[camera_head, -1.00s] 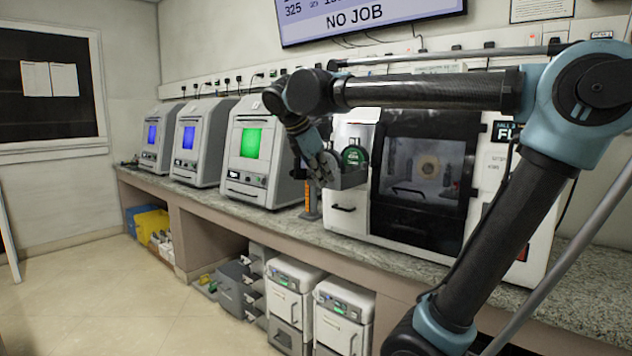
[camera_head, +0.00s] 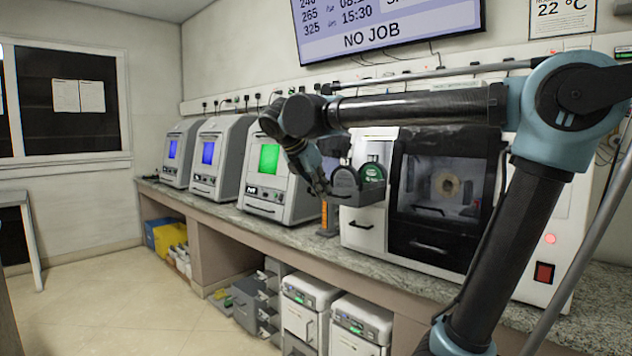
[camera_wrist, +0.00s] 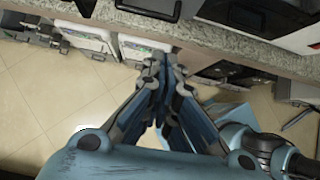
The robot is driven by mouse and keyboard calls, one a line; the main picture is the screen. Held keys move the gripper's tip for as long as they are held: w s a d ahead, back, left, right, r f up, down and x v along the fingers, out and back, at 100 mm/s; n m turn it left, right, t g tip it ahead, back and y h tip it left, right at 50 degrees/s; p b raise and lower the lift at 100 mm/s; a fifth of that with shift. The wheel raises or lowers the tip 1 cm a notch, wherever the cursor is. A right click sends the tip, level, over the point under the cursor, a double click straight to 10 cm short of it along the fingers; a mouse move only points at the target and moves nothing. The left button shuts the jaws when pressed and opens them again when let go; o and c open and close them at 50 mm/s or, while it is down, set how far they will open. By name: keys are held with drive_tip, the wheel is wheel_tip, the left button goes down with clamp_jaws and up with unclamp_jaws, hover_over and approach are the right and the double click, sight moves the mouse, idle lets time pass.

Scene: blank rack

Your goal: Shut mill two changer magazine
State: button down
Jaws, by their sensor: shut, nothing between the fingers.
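The mill (camera_head: 375,235) is a white machine with a dark window (camera_head: 446,186) on the counter, partly hidden by my arm. Its changer magazine (camera_head: 358,188) is a dark grey tray standing out from the left part of the mill's front, with a round green piece (camera_head: 372,173) in it. My gripper (camera_head: 319,190) is shut and empty, pointing down just left of the magazine's outer end. A small gap seems to lie between them. The wrist view shows the gripper's closed fingers (camera_wrist: 162,62) over the counter's front edge; I cannot make out the magazine there.
Three grey machines with lit screens, one green (camera_head: 270,158), stand left along the counter (camera_head: 290,228). An orange-marked post (camera_head: 327,217) stands below the gripper. White units (camera_head: 308,306) and grey bins sit under the counter. The floor (camera_head: 110,290) at left is clear.

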sight(334, 195)
drive_tip(key=shift+w+d+f, duration=0.55)
drive_tip(key=shift+w+d, duration=0.05)
drive_tip(key=shift+w, duration=0.15)
drive_tip(key=shift+w+d+f, duration=0.5)
drive_tip(key=shift+w+d, duration=0.05)
drive_tip(key=shift+w, duration=0.25)
drive_tip(key=shift+w+d+f, duration=0.55)
drive_tip(key=shift+w+d, duration=0.05)
drive_tip(key=shift+w, duration=0.15)
drive_tip(key=shift+w, duration=0.1)
